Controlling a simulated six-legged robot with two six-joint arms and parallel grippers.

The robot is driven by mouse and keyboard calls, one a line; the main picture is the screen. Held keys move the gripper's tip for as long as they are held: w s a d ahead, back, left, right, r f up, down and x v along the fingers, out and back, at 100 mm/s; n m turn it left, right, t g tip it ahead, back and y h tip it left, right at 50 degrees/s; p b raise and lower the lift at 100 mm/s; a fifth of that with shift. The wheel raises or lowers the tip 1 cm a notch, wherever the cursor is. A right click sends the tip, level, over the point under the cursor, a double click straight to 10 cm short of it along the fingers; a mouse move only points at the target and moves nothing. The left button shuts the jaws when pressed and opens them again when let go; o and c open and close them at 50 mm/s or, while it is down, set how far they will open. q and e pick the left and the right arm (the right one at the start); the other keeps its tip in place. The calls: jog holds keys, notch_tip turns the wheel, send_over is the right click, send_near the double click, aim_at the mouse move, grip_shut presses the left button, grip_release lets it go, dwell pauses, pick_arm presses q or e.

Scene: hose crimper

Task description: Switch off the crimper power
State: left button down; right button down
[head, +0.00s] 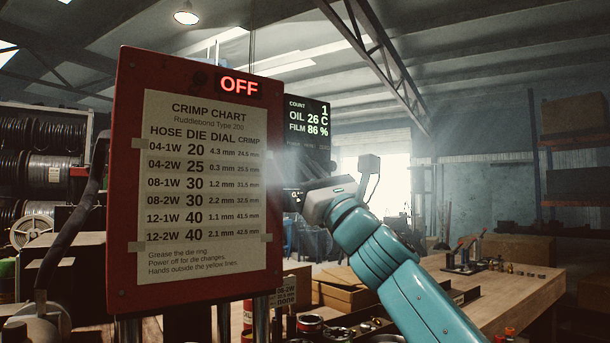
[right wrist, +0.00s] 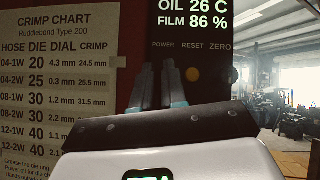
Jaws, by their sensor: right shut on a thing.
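The crimper (head: 125,200) is a red panel with a crimp chart (head: 205,190) and a lit red OFF sign (head: 239,86) on top. Its dark control panel (head: 309,115) stands right of the chart and reads oil 26 C, film 86 %. In the right wrist view the panel (right wrist: 215,25) has POWER, RESET and ZERO labels. My right gripper (right wrist: 159,68) has its fingers close together just below the POWER label, shut on the power switch, which they hide. In the head view its grey body (head: 325,203) is at the panel's lower edge. My left gripper is not in view.
An amber button (right wrist: 191,74) sits right of the fingers, with another small dark one further right. A wooden bench (head: 510,300) with small tools and fittings lies to the right. An open cardboard box (head: 335,297) stands below my right arm. Hose reels (head: 45,170) are at the left.

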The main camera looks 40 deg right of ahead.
jog(key=c, duration=1.2)
grip_release()
